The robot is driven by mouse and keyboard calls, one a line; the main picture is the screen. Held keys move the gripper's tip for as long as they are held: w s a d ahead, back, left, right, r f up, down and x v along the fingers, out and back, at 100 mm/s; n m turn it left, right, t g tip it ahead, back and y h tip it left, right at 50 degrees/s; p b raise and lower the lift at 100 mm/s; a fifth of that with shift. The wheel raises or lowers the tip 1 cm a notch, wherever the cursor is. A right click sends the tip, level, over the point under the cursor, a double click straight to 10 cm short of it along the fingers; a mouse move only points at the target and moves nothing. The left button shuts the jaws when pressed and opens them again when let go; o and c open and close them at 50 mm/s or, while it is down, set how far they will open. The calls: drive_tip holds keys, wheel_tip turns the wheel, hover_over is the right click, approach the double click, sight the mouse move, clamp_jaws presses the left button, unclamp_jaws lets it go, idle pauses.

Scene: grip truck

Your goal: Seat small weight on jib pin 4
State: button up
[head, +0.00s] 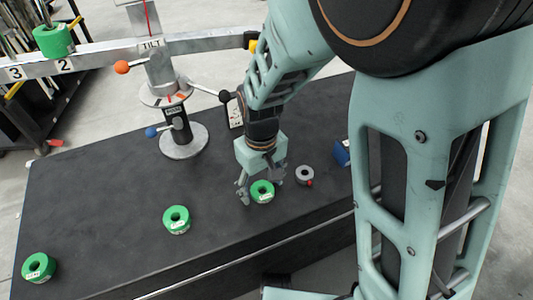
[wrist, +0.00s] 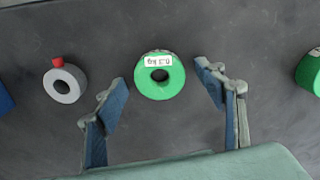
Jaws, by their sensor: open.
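A green ring-shaped weight (head: 262,191) with a white label lies on the black table under my gripper (head: 260,193). In the wrist view this weight (wrist: 160,82) lies just beyond and between the open fingers (wrist: 161,76), with clear space on both sides; the fingers do not touch it. Two similar green weights lie on the table, one mid-table (head: 177,219) and one at the left corner (head: 39,268). Another green weight (head: 53,40) sits on the jib (head: 103,50) above number 2. Number 3 shows at the left edge; pin 4 is out of view.
A grey ring with a red knob (head: 305,175) lies close right of my gripper, and a blue object (head: 342,153) beyond it. The jib's post (head: 179,130), with its orange, black and blue knobs, stands at the table's back. Bare table lies between the weights.

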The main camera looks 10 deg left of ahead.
drive_tip(key=c, duration=1.5)
drive_tip(key=o, duration=0.7)
drive_tip(key=shift+c, duration=1.2)
drive_tip(key=shift+r+p, duration=1.05)
drive_tip(key=shift+r, duration=0.2)
drive_tip(key=shift+r+p, duration=2.15)
drive_tip(key=shift+r, duration=0.4)
drive_tip(key=shift+r, duration=0.15)
wheel_tip(320, 180, up, 7)
drive_tip(key=p, duration=0.6)
